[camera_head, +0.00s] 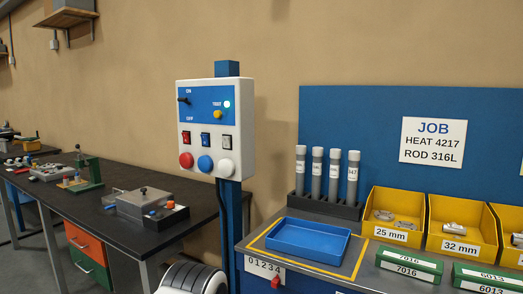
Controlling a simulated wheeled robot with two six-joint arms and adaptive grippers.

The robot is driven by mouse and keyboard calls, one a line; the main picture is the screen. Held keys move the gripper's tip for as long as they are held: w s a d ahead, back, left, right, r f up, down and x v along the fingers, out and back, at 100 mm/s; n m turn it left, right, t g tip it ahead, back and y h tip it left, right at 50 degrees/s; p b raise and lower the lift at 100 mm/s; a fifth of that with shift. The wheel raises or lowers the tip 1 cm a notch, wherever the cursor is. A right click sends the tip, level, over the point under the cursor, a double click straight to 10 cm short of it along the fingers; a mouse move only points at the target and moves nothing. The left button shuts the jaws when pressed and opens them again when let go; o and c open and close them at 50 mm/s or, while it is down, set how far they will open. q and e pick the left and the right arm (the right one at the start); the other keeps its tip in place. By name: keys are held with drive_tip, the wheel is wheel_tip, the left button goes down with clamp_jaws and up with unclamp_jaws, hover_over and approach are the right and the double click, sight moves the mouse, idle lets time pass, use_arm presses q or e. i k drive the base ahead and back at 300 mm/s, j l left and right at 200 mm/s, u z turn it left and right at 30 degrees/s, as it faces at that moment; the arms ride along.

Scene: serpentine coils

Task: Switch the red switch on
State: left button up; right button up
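The red switch (187,138) is a small rocker at the left of a row of three on the front of a white control box (240,92). Its rocker position is too small to tell. A blue rocker switch (205,139) is beside it in the middle, and a grey one (227,142) is at the right. Right below the red switch is a round red knob (186,160), with a blue knob (205,164) and a white knob (226,168) beside it. Neither of my grippers is in view.
The box hangs on a blue post (231,220) between a dark workbench (120,180) at left and a bench with a blue tray (297,240) at right. Yellow bins (398,236) and grey tubes (335,172) stand right of the box. The space before the box looks clear.

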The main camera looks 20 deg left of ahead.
sight(185, 135)
drive_tip(key=u, duration=0.95)
